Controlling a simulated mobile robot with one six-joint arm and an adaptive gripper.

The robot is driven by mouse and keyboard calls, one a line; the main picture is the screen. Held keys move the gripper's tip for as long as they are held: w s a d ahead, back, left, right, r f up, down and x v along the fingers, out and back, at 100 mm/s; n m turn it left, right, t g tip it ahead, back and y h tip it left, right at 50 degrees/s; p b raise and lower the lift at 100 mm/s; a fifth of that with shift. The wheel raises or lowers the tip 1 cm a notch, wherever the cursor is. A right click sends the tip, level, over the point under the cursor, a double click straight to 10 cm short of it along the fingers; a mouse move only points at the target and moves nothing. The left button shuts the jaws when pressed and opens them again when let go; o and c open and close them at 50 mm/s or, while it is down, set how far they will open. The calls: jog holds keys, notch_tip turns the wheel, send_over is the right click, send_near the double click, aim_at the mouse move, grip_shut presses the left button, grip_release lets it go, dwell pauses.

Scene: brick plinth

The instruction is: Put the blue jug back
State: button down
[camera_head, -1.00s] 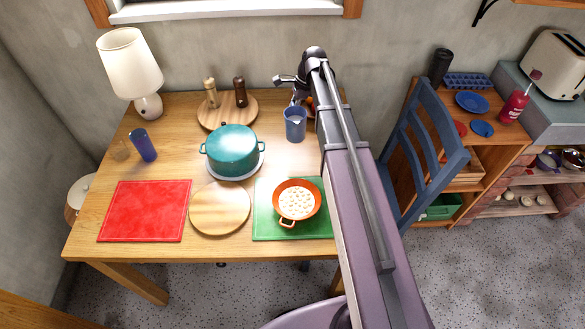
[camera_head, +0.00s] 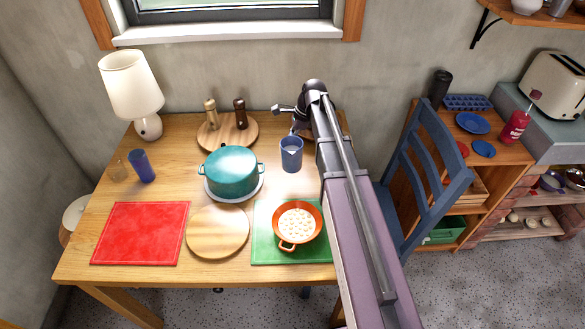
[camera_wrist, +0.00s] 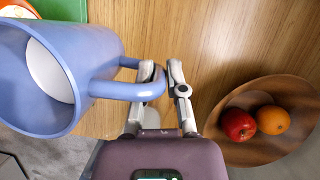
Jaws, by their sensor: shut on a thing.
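The blue jug (camera_head: 291,157) is above or on the back right of the wooden table, right of the teal pot; I cannot tell whether its base touches the wood. In the wrist view the jug (camera_wrist: 97,50) is large at the left, its open mouth facing the lower left, with something white inside. My gripper (camera_wrist: 160,72) is shut on the jug's handle, one finger on each side of it. In the head view my arm mostly hides the gripper.
A teal pot (camera_head: 230,172) stands left of the jug, and an orange bowl (camera_head: 299,224) on a green board (camera_head: 263,247) in front. A wooden fruit bowl (camera_wrist: 262,152) lies close to the gripper. A blue chair (camera_head: 423,150) stands at the right.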

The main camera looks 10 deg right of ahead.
aim_at(296, 148)
jog(key=shift+f+b, duration=2.7)
jog(key=shift+f, duration=0.2)
jog(key=shift+f, duration=0.1)
jog(key=shift+f+b, duration=1.8)
jog(key=shift+b, duration=0.1)
jog(key=shift+f, duration=0.15)
jog(key=c, duration=0.7)
grip_release()
jog(key=shift+r, duration=0.25)
jog(key=p+v, duration=1.1)
jog(key=v, duration=0.1)
jog(key=shift+s+a, duration=0.1)
